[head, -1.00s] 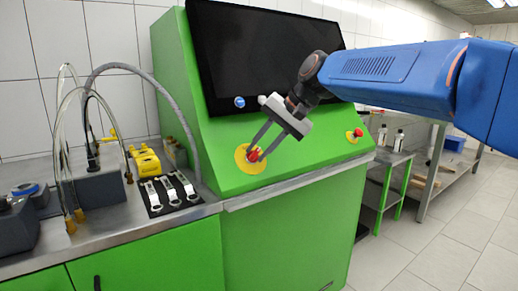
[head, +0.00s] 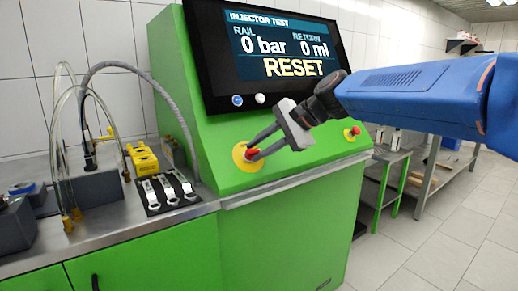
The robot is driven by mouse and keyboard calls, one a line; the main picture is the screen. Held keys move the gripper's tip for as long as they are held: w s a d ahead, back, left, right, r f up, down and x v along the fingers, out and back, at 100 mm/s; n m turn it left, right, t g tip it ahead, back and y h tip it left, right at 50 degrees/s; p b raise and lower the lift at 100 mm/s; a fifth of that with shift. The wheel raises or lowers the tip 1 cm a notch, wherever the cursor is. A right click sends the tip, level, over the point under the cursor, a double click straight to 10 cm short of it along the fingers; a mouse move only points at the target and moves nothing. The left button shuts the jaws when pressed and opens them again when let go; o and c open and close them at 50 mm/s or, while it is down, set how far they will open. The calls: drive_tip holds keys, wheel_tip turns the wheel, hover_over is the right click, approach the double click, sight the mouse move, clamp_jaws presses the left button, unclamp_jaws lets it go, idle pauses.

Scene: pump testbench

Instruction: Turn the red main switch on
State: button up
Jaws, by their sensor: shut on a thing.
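The red main switch (head: 253,154) sits on a round yellow plate (head: 239,160) on the sloped green panel of the test bench (head: 215,145). My gripper (head: 251,152) is shut on the red switch, with its fingers at either side of it and partly hiding it. The gripper reaches in from the right and looks rolled, its wrist to the right of the switch. The screen (head: 275,47) above is lit and reads INJECTOR TEST, 0 bar, 0 ml and RESET.
A blue button (head: 238,101) and a white button (head: 260,99) sit below the screen. A second red button (head: 352,132) on yellow is at the panel's right. A steel counter with hoses and a yellow part (head: 144,160) stands left. Open floor lies at right.

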idle(0.4)
drive_tip(key=o, duration=0.7)
drive_tip(key=shift+o, duration=0.2)
drive_tip(key=v, duration=1.7)
drive_tip(key=shift+s+d, duration=0.1)
drive_tip(key=shift+s, duration=0.05)
drive_tip(key=s+d+f+n+h, duration=0.3)
drive_tip(key=s+d+f, duration=0.2)
drive_tip(key=s+f, duration=0.3)
drive_tip(key=s+d+f+n+h, duration=0.3)
drive_tip(key=s+d+f, duration=0.2)
drive_tip(key=f, duration=1)
drive_tip(key=s+d+f+n+h, duration=0.3)
drive_tip(key=s+d+f, duration=0.3)
drive_tip(key=s+f, duration=0.5)
drive_tip(key=shift+s+f+t+h, duration=0.3)
drive_tip(key=shift+f, duration=0.4)
